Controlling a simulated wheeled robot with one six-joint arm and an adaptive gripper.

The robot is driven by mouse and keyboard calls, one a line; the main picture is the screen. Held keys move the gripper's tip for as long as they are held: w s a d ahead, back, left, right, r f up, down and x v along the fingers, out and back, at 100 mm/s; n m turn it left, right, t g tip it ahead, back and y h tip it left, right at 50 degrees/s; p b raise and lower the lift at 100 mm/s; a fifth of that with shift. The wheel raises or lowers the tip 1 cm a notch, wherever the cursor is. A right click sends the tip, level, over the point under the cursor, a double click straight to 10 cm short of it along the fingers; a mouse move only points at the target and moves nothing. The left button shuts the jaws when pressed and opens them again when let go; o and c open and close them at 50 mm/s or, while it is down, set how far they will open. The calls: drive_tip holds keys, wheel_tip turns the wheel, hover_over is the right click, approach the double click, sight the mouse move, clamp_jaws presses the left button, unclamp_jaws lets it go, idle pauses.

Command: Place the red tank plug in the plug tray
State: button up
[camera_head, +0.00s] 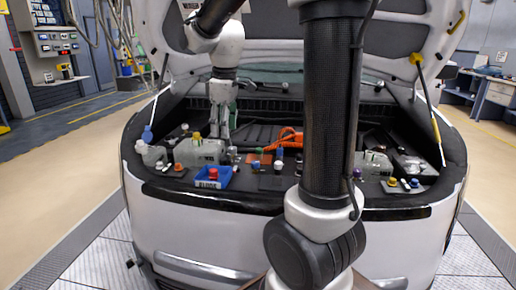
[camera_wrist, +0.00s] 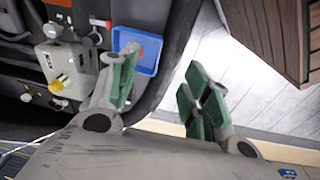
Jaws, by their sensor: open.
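The red tank plug (camera_head: 213,173) stands in the blue plug tray (camera_head: 201,183), on the car's front ledge in the head view. My gripper (camera_head: 222,137) is open behind and above the tray, beside the grey tank (camera_head: 185,153), apart from the plug. In the wrist view the spread green-padded fingers of my gripper (camera_wrist: 164,92) have nothing between them. The blue tray (camera_wrist: 151,67) lies beyond the left finger, which covers part of it.
The grey tank has a yellow cap (camera_head: 197,136). An orange cable (camera_head: 289,138) and several small coloured caps lie across the engine bay. The raised hood (camera_head: 275,35) hangs over the bay. A thin prop rod (camera_head: 429,105) stands at the right.

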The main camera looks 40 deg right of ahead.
drive_tip(key=s+m+t, duration=0.3)
drive_tip(key=s+m, duration=0.5)
drive_tip(key=s, duration=1.2)
drive_tip(key=shift+s+a, duration=0.2)
drive_tip(key=shift+s, duration=0.15)
drive_tip(key=shift+r, duration=0.1)
